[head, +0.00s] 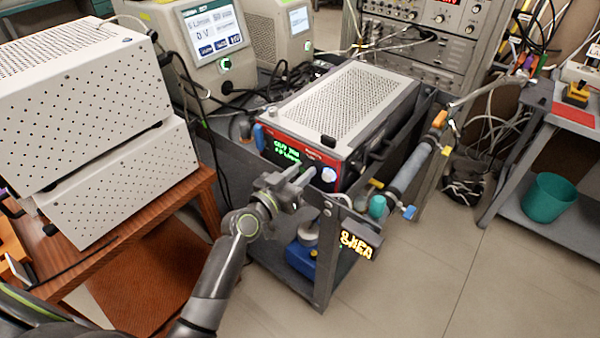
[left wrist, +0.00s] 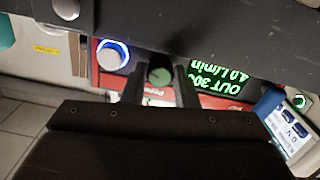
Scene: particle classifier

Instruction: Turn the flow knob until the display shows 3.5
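The particle classifier (head: 349,103) is a grey box with a perforated top and a red front panel. Its display (head: 282,152) has green text. In the left wrist view the display (left wrist: 222,78) is upside down and reads OUT 300 and 4.0 l/min. In the head view my left gripper (head: 307,172) is at the panel, hiding the knob. My right gripper is not in view.
A round button with a lit blue ring (left wrist: 112,56) is beside the knob. The classifier stands on a dark cart (head: 232,160) with a post and bottles at the front right. White perforated boxes (head: 85,80) stand on a wooden table at left.

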